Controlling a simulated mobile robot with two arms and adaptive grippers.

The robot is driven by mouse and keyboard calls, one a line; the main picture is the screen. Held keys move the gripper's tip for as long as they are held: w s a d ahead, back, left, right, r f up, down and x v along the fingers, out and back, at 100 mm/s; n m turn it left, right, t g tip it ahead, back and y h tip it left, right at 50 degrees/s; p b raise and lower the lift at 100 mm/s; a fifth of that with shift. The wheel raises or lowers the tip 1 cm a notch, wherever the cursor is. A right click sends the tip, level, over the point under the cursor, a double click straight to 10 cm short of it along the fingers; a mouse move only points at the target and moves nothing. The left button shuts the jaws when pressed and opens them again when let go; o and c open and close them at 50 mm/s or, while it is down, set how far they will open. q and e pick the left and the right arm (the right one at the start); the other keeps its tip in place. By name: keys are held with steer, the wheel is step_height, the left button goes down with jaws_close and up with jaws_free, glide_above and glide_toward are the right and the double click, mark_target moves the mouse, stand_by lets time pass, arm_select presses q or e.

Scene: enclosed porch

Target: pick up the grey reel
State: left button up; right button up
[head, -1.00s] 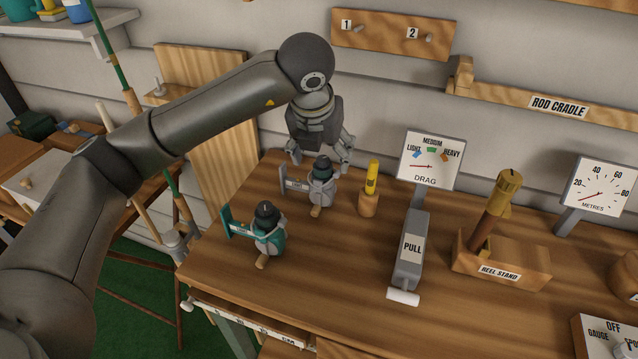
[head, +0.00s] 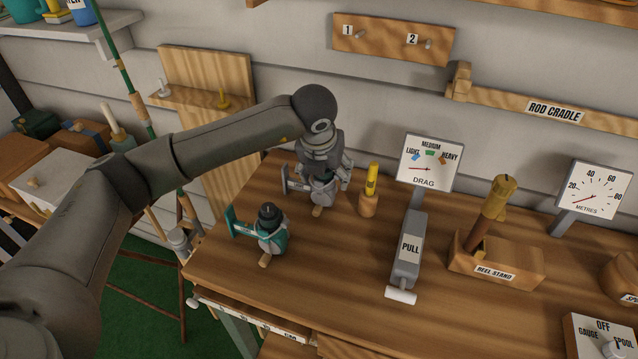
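The grey reel (head: 322,196) stands on the wooden bench, with its wooden knob toward me and its grey arm to the left. My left gripper (head: 323,180) points down over it from above. Its fingers are spread, one on each side of the reel, and the right finger looks apart from it. The gripper hides the reel's top. A green reel (head: 270,238) with a dark top stands nearer and to the left. My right gripper is not in view.
A yellow-topped tool in a wooden holder (head: 368,204) stands close to the right of the grey reel. Further right are the drag gauge (head: 428,163), the PULL block (head: 407,255) and the reel stand (head: 495,262). The bench front is clear.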

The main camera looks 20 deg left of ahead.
arm_select(q)
steer(key=c, duration=0.9)
